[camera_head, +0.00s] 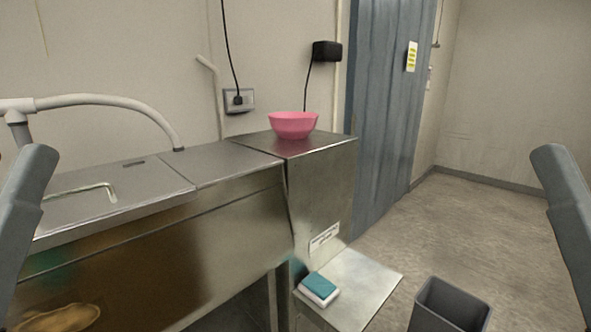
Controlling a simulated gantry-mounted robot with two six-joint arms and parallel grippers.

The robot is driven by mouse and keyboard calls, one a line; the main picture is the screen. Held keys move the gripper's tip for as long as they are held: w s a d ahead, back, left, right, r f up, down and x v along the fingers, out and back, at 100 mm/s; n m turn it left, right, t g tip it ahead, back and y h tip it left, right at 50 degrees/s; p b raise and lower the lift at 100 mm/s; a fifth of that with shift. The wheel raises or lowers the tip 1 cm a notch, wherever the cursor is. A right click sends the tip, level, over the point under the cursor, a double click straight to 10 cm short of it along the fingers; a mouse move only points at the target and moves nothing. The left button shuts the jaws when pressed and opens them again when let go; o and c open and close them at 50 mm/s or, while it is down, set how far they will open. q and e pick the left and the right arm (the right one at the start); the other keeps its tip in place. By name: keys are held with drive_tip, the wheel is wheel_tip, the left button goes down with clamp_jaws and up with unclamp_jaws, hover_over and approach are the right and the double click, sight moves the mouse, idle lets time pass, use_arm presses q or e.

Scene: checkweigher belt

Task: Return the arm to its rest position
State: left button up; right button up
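Grey parts of my two arms show at the left and right edges of the head view. Neither gripper's fingertips are in the picture, so I cannot see whether they hold anything. Both visible arm parts are raised at the sides, apart from the counter and the things on it.
A pink bowl (293,125) stands on the metal cabinet (322,190). A teal-and-white block (318,288) lies on a low metal shelf (362,282). A grey bin (450,306) stands beside it. A curved pale pipe (100,101) rises at left. The floor at right is clear.

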use_arm(q)
wheel_tip(320, 180, up, 23)
drive_tip(key=p, duration=1.9)
drive_tip(key=shift+o, duration=0.2)
drive_tip(key=shift+r, duration=0.1)
